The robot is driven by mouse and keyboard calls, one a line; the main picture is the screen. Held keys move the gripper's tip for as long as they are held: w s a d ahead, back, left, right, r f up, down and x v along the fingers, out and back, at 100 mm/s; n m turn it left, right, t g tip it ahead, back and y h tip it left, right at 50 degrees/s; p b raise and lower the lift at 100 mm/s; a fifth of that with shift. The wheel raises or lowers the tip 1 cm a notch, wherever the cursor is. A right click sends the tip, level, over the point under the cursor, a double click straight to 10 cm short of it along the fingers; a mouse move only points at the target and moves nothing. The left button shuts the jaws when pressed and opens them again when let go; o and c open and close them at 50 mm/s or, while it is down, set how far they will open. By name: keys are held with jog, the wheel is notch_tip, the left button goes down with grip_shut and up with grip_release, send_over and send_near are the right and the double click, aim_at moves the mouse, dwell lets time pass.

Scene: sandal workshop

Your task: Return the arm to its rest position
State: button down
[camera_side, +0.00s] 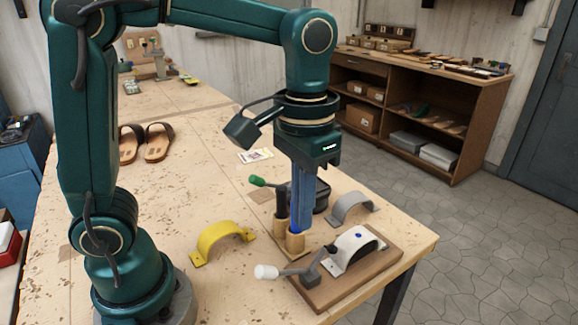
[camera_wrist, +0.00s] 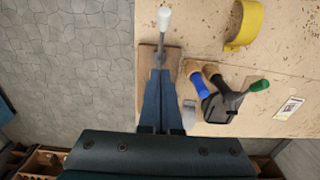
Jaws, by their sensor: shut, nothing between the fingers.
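My gripper (camera_side: 303,190) hangs pointing down over the front part of the bench, its fingers closed together with nothing between them. In the wrist view the closed fingers (camera_wrist: 160,76) overlap the wooden board of the clamp fixture. In the side view the fingers line up with a blue tool handle (camera_side: 296,215), so the gap between them is hard to judge. My arm arches over the bench from its base at the left.
The clamp fixture (camera_side: 370,272) holds a white strap (camera_side: 352,247); its lever has a white knob (camera_side: 265,271). A yellow strap (camera_side: 222,238), a grey strap (camera_side: 350,206), wooden tool cups (camera_side: 295,242) and a green-knobbed tool (camera_side: 257,181) are close by. Sandals (camera_side: 145,143) lie farther back.

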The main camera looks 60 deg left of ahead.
jog(key=shift+w+r, duration=0.1)
jog(key=shift+r, duration=0.55)
jog(key=s+a+f+t, duration=0.1)
jog(key=s+a+t, duration=0.4)
jog(key=s, duration=0.2)
jog(key=shift+f+t, duration=0.2)
jog(key=shift+t, duration=0.1)
dwell(1.3)
